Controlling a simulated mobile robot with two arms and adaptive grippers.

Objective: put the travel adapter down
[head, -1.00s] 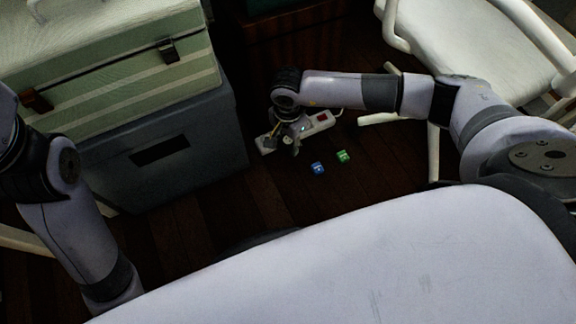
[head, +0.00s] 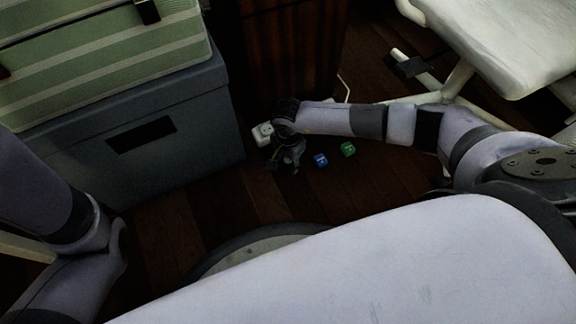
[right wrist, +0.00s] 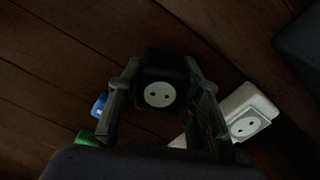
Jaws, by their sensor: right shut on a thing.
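The travel adapter (right wrist: 160,88) is a dark block with a round, pale two-hole socket face, in the right wrist view. My right gripper (right wrist: 163,100) is shut on it, with a finger on each side. In the head view my right gripper (head: 286,162) is low near the dark wooden floor, on the near side of a white power strip (head: 262,133). The adapter cannot be made out there against the dark gripper. Whether it touches the floor I cannot tell. My left arm shows at the left of the head view, but its gripper is out of frame.
A blue cube (head: 320,160) and a green cube (head: 348,149) lie on the floor just right of the gripper. A grey storage box (head: 190,135) stands at left, with a green striped case (head: 110,65) on top. A white chair (head: 500,40) stands at right.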

